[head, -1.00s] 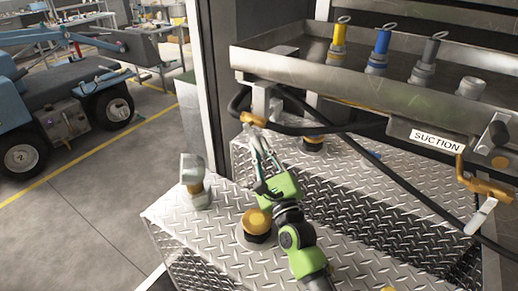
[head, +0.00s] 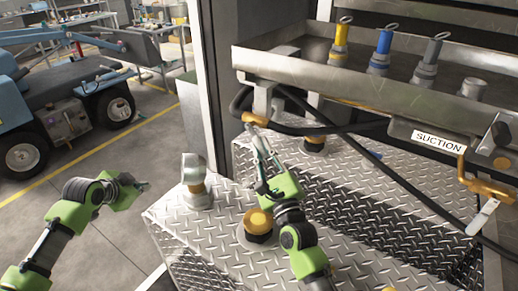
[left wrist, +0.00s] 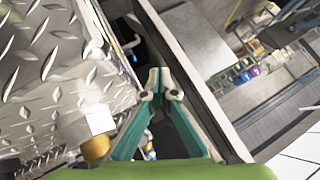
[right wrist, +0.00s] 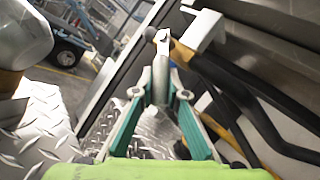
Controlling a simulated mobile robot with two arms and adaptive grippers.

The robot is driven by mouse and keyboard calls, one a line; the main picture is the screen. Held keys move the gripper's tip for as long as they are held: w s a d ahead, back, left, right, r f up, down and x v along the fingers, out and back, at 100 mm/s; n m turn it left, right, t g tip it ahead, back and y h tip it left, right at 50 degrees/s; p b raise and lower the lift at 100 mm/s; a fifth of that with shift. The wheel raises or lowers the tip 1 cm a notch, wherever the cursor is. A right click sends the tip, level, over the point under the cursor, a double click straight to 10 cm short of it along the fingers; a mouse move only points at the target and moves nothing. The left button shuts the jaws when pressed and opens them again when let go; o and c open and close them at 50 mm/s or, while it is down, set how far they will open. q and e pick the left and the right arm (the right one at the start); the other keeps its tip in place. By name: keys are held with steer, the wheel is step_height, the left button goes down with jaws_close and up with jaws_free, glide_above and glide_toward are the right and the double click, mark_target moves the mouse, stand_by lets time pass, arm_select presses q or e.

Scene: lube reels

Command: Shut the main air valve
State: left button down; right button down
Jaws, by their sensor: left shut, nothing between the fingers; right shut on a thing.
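A small brass valve (head: 255,119) sits under the left end of the metal tray, on the dark hose line; no label on it is readable. Its pale lever hangs down from it. My right gripper (head: 262,152) is shut on this lever, which also shows between the fingertips in the right wrist view (right wrist: 160,82). The brass end (right wrist: 161,36) of the valve is just beyond. My left gripper (head: 140,186) is shut and empty, over the floor left of the tread-plate step; its closed fingertips show in the left wrist view (left wrist: 160,85).
A second brass valve (head: 487,188) with a pale handle (head: 482,218) is at the right, below the SUCTION label (head: 437,140). A grey-capped fitting (head: 195,180) and an amber-topped fitting (head: 258,222) stand on the tread plate (head: 210,235). Black hoses cross behind.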

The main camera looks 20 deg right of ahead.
arm_select(q)
steer(key=s+d+r+m, duration=0.3)
steer(key=d+r+m, duration=0.15)
steer(key=r, duration=0.35)
steer(key=s+d+r+m+g, duration=0.1)
steer(key=s+d+r+m, duration=0.15)
steer(key=d+r, duration=0.35)
steer(key=s+d+r+m, duration=0.2)
steer(key=d+r+m, duration=0.15)
steer(key=r, duration=0.55)
steer(key=m+t, duration=0.2)
steer(key=m, duration=1.6)
glide_toward(260, 149)
arm_select(e)
steer(key=shift+r, duration=0.1)
arm_select(q)
steer(key=shift+h, duration=0.3)
steer(key=x, duration=0.5)
steer(key=shift+w+a+f, duration=0.1)
steer(key=shift+a+f, duration=0.05)
steer(key=shift+f, duration=0.25)
steer(key=shift+w+d+f, duration=0.2)
steer(key=shift+w+d, duration=0.1)
steer(key=shift+w, duration=0.2)
steer(key=shift+w, duration=0.1)
